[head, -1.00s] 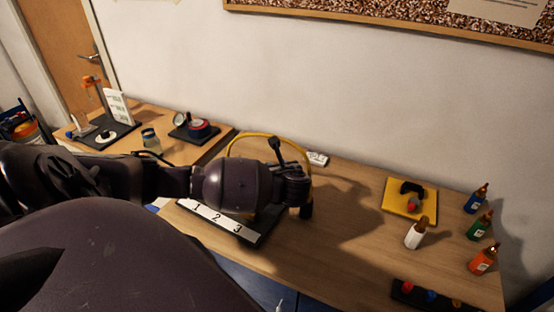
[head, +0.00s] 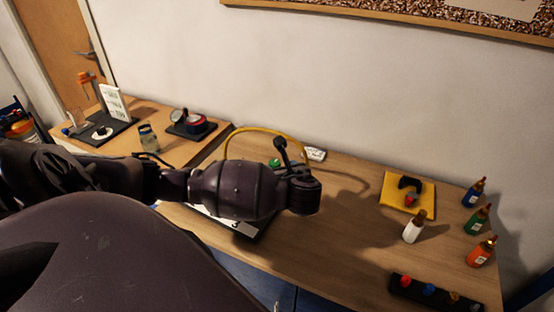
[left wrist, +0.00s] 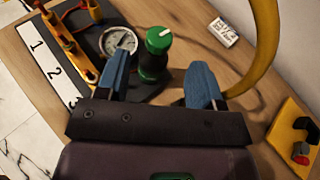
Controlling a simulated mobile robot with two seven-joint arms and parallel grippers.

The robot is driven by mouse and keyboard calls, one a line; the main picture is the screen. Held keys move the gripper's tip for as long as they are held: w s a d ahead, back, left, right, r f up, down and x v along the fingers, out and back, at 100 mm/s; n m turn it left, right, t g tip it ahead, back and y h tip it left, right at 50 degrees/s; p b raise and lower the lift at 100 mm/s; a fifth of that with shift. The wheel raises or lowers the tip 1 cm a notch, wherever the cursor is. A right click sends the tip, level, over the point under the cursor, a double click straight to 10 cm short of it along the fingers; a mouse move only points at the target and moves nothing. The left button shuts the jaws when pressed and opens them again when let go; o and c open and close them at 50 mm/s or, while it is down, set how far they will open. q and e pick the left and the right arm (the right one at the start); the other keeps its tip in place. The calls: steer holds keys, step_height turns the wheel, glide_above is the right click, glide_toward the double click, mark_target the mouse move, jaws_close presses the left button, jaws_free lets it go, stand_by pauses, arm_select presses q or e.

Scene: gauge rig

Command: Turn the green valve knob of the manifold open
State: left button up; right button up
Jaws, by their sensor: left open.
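The green valve knob (left wrist: 158,40) has a white mark on its top and stands on a dark green and black body. In the left wrist view my left gripper (left wrist: 159,64) is open, with its blue fingers apart; the knob shows between and just beyond the fingertips, not gripped. The manifold's black base (left wrist: 95,18) carries a round gauge (left wrist: 118,41) and a brass-coloured pipe row (left wrist: 72,42). In the head view my left arm hides most of the manifold; only a bit of the green knob (head: 274,162) and the base edge show. My right gripper is not in view.
A yellow hose (left wrist: 266,45) arches close to the right finger. A yellow pad (head: 394,194), a white bottle (head: 413,230), several coloured bottles and a black rack (head: 430,290) stand to the right. The table's front middle is clear.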

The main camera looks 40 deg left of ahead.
arm_select(q)
steer(key=shift+v, duration=1.8)
